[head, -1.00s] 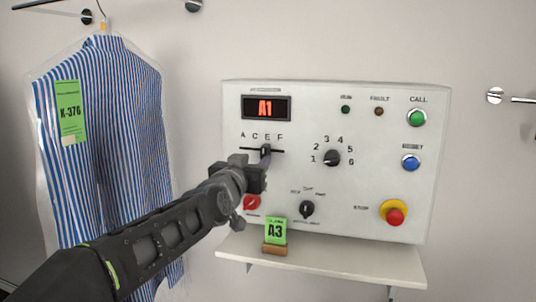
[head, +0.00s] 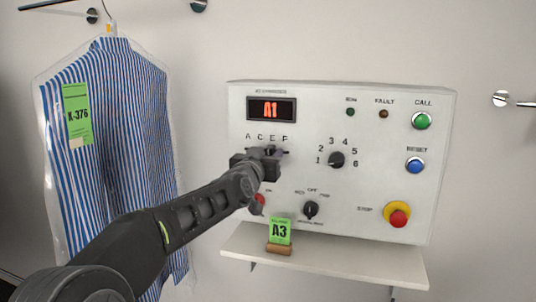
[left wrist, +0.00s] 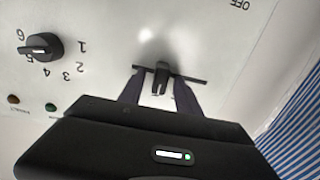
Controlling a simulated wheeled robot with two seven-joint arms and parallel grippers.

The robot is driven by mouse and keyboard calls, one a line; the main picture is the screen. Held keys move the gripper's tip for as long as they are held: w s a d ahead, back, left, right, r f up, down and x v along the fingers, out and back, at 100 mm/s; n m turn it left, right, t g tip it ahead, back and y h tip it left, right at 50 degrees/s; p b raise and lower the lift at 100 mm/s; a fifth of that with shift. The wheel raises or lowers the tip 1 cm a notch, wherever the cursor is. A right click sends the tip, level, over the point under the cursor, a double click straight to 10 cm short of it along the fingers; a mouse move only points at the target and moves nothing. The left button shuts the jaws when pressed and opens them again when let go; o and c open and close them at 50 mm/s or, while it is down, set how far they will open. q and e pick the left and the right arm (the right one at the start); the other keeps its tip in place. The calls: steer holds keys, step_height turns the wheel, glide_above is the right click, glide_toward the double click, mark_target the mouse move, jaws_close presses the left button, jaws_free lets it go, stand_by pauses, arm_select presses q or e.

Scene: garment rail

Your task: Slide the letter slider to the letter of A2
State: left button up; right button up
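The letter slider's dark knob (left wrist: 160,78) stands on its slot, between the slot's ends, in the left wrist view, which is upside down. In the head view my gripper mostly hides the knob and slot below the letters A, C, E, F (head: 267,137). My left gripper (left wrist: 158,92) is open, with one finger on each side of the knob and visible gaps. It also shows at the slider in the head view (head: 268,153). The red display (head: 271,110) reads A1. My right gripper is not in view.
The number dial (head: 336,160) is right of the slider. A selector knob (head: 311,209), a red knob (head: 258,202) and the stop button (head: 398,215) sit lower. A shelf (head: 330,263) juts out below. A bagged striped shirt (head: 115,140) hangs at left.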

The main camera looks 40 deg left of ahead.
arm_select(q)
jaws_close()
stand_by(1.3)
